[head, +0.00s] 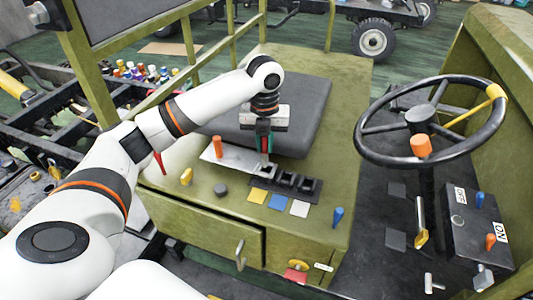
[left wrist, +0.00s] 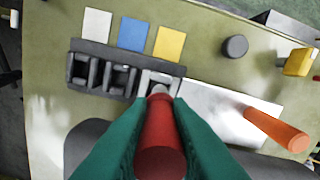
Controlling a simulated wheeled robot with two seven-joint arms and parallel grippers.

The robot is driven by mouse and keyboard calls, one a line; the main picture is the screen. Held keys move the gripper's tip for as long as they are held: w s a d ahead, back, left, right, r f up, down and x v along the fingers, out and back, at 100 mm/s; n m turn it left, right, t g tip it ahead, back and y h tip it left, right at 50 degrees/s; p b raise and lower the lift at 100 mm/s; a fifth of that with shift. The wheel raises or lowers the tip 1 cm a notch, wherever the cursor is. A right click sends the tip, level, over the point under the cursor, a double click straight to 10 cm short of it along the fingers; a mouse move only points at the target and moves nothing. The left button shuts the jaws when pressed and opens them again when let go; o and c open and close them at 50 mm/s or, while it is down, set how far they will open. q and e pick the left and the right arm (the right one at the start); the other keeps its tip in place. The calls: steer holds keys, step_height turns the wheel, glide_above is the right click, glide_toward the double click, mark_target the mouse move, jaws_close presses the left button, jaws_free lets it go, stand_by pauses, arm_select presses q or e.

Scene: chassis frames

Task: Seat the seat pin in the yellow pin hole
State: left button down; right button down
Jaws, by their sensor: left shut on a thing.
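My left gripper (head: 265,148) is shut on a red seat pin (left wrist: 159,140), which shows between its green fingers in the left wrist view. The pin points down and its grey tip lies over the end hole (left wrist: 160,82) of a dark three-hole block (head: 296,184). This hole is the one beside the yellow square (left wrist: 169,44). I cannot tell whether the tip is inside the hole or just above it. The other two holes, by the blue square (head: 278,201) and white square (head: 299,208), look empty. My right gripper is not in view.
A pale plate (head: 226,161) with an orange peg (head: 217,146) lies beside the block. A dark round knob (head: 220,190), a yellow piece (head: 186,176) and a blue peg (head: 338,215) are on the green surface. A black seat cushion (head: 305,110) is behind; a steering wheel (head: 372,160) is right.

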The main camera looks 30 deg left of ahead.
mark_target(267, 156)
arm_select(q)
steer(key=shift+f, duration=0.35)
steer(key=f, duration=0.2)
steer(key=w+f+p, duration=0.1)
steer(key=shift+f, duration=0.6)
steer(key=shift+s, duration=0.2)
steer(key=shift+f, duration=0.1)
steer(key=c, duration=1.3)
jaws_free()
steer(key=shift+w+f, duration=0.1)
steer(key=shift+c, duration=0.2)
